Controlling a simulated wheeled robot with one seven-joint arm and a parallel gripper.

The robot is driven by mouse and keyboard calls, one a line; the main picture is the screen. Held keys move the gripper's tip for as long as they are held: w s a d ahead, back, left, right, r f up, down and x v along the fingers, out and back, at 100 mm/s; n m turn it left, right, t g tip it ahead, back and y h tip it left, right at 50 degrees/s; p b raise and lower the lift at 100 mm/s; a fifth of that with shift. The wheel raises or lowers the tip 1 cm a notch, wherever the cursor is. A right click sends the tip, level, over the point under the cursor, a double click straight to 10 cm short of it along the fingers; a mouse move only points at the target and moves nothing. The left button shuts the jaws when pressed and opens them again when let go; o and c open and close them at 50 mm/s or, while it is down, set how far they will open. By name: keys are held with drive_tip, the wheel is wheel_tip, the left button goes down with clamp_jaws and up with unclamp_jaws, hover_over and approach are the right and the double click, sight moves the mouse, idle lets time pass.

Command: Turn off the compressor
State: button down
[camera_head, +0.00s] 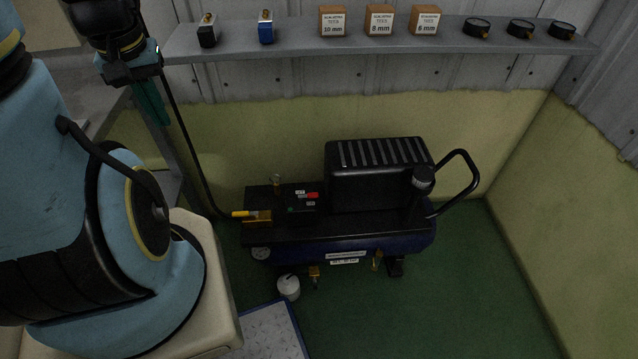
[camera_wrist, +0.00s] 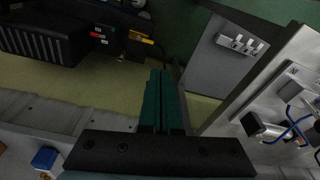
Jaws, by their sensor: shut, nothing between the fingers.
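The compressor stands on the green floor in the head view, with a blue tank (camera_head: 395,240) and a black ribbed motor cover (camera_head: 375,175). A small black box on its left part carries a red switch (camera_head: 312,195) and white labels. In the wrist view the red switch (camera_wrist: 97,35) and the ribbed cover (camera_wrist: 40,45) show upside down at upper left. My gripper (camera_head: 156,120) has green fingers and hangs at upper left in the head view, apart from the compressor. In the wrist view my gripper (camera_wrist: 162,75) is shut and empty.
A wall shelf (camera_head: 240,45) above the compressor holds fittings, small boxes and gauges. The wrist view shows a grey panel (camera_wrist: 215,70) with sockets or switches.

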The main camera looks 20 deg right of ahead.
drive_tip(key=m+t+h+b, duration=0.1)
drive_tip(key=m+t+b, duration=0.1)
drive_tip(key=b, duration=0.8)
hover_over(313, 195)
drive_tip(key=w, duration=0.3)
wheel_tip(313, 195, down, 35)
drive_tip(key=shift+s+d, duration=0.2)
drive_tip(key=shift+d, duration=0.25)
drive_tip(key=shift+s+a+f+p, duration=0.1)
drive_tip(key=shift+f+p, duration=0.1)
drive_tip(key=shift+f, duration=1.35)
drive_tip(key=shift+s+f+p, duration=0.15)
drive_tip(key=shift+f+p, duration=0.1)
drive_tip(key=shift+f, duration=1.3)
drive_tip(key=shift+s+a+f+p, duration=0.1)
drive_tip(key=shift+f+p, duration=0.1)
drive_tip(key=shift+f, duration=1.35)
